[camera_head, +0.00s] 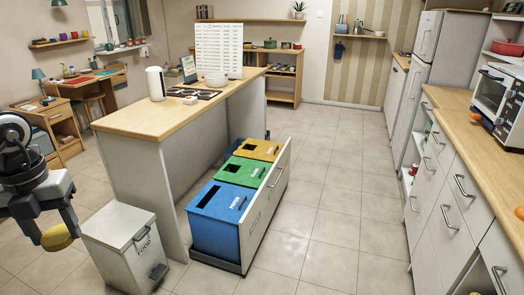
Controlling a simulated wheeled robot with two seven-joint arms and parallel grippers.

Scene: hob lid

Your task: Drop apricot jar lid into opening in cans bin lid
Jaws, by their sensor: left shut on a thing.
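My left gripper (55,233) is at the left edge, pointing down, shut on a round yellow-orange jar lid (57,238). The lid hangs in the air left of the bins. A pulled-out drawer holds a blue bin (222,235), a green bin (241,172) and a yellow bin (259,150) in a row. Each has a dark opening in its lid; the blue one's is a long slot. I cannot read which bin is for cans. My right gripper is not in view.
A white food bin (123,243) stands between my left gripper and the drawer. The wooden-topped island (165,113) rises beside the drawer. Tiled floor (325,215) is clear to the right, up to the counter (468,128) and its drawers.

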